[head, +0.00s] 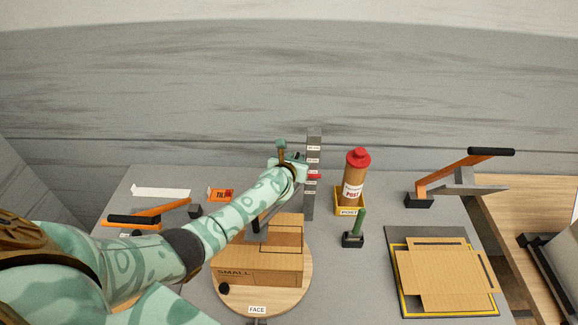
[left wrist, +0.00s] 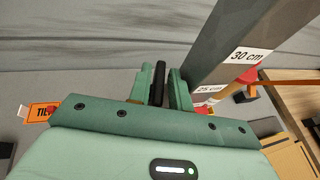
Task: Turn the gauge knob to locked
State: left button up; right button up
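The gauge is a grey upright post (head: 314,140) with white height labels and a small red piece (head: 314,177) on it. In the left wrist view the post (left wrist: 215,45) leans past the right side of the fingers, with 30 cm and 25 cm labels. My left gripper (head: 287,157) is raised just left of the post. In the left wrist view its fingers (left wrist: 160,85) stand close together with a dark upright piece between them. I cannot tell whether this piece is the knob, or whether the fingers press on it. My right gripper is out of view.
A cardboard box (head: 260,268) sits on a round wooden turntable (head: 296,296) below my left arm. A red-capped tube (head: 356,180) and a green-handled stand (head: 358,224) are right of the post. Flat cardboard (head: 445,275) and an orange lever (head: 450,175) lie farther right.

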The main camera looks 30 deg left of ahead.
pick_arm(q)
jog(key=p+v, duration=0.2)
jog(key=v, duration=1.3)
jog(key=shift+s+r, duration=0.2)
jog(key=shift+s, duration=0.05)
